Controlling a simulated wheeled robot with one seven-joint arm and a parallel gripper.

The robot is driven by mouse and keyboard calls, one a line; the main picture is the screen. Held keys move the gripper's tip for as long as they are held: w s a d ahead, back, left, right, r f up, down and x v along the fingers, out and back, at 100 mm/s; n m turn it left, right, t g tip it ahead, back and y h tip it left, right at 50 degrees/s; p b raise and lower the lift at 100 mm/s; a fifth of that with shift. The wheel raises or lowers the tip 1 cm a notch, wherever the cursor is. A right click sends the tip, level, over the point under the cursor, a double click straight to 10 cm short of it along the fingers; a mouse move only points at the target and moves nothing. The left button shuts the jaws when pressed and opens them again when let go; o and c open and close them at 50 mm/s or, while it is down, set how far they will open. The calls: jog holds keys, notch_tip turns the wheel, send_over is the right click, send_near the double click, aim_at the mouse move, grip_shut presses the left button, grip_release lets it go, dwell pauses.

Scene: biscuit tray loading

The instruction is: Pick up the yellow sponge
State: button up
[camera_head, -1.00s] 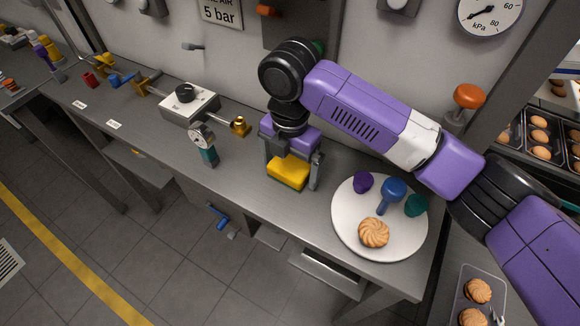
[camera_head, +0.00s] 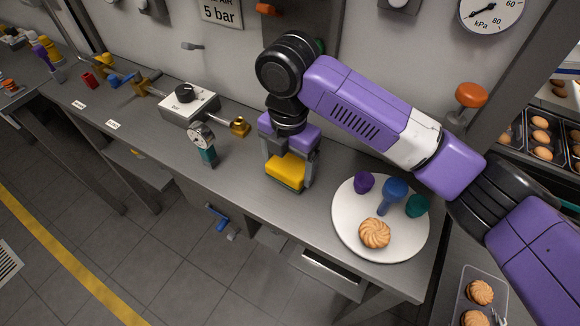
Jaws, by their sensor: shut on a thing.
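The yellow sponge (camera_head: 287,170) has a yellow top and a dark green underside. It is between the two fingers of my gripper (camera_head: 289,173), over the grey worktop (camera_head: 235,193). My gripper is shut on the sponge and points downward. I cannot tell whether the sponge's underside still touches the worktop.
To the right is a white plate (camera_head: 350,233) with a biscuit (camera_head: 375,233) and purple, blue and teal items. The worktop's front edge is close by.

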aim_at(289, 164)
notch_tip(289, 164, up, 6)
jog(key=shift+f+b, duration=0.15)
jog(key=shift+b, duration=0.45)
jog(key=s+a, duration=0.5)
jog(key=s, duration=0.3)
jog(key=s+a+b, duration=0.1)
jog(key=s+a, duration=0.4)
jog(key=s, duration=0.3)
jog(key=shift+s+a, duration=0.2)
jog(key=shift+a, duration=0.15)
jog(key=o, duration=0.8)
jog(key=c, duration=0.7)
jog(key=shift+o, duration=0.2)
jog(key=shift+w+a, duration=0.1)
